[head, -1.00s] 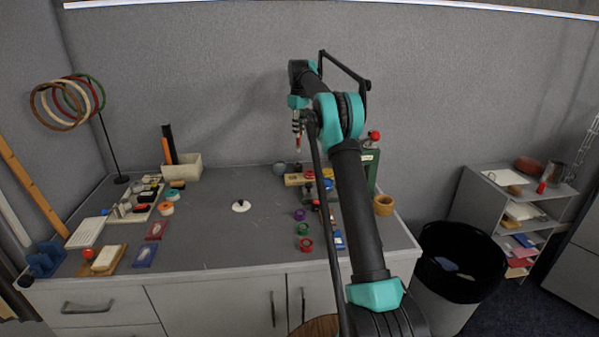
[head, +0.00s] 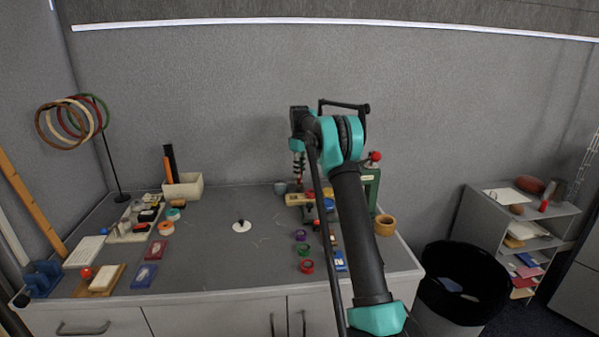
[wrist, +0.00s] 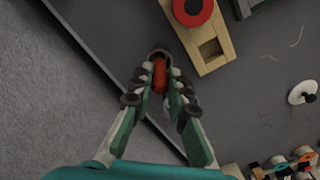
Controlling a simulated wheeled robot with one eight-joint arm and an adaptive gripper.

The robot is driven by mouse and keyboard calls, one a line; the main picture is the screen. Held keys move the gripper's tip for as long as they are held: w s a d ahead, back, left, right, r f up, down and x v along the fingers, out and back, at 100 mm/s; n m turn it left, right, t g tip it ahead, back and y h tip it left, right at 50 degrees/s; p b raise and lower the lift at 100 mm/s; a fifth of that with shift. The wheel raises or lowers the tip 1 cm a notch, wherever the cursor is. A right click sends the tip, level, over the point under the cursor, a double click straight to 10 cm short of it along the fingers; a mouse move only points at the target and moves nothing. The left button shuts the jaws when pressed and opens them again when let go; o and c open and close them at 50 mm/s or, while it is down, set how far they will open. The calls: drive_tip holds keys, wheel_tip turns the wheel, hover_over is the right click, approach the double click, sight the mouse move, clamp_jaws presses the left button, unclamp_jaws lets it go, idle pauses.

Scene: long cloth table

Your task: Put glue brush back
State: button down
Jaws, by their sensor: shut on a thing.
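My gripper (wrist: 159,88) is shut on the glue brush (wrist: 160,74), whose red-orange handle shows between the fingertips in the wrist view. In the head view my gripper (head: 298,160) hangs above the back of the table, near the wall. A small grey round pot (head: 280,188) stands at the back edge, left of a wooden block (head: 298,199). In the wrist view the pot's dark rim (wrist: 159,53) shows just beyond the brush. The brush's lower end is hidden, so I cannot tell whether it is inside the pot.
The wooden block with a red ring (wrist: 193,9) lies close to the pot. A green stand (head: 371,187) and a wooden cup (head: 385,225) are to the right.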

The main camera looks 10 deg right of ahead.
drive_tip(key=shift+f, duration=0.15)
drive_tip(key=c, duration=1.5)
unclamp_jaws()
drive_tip(key=r, duration=1.7)
drive_tip(key=shift+w+a+r, duration=0.15)
drive_tip(key=shift+w+a, duration=0.1)
drive_tip(key=shift+a, duration=0.1)
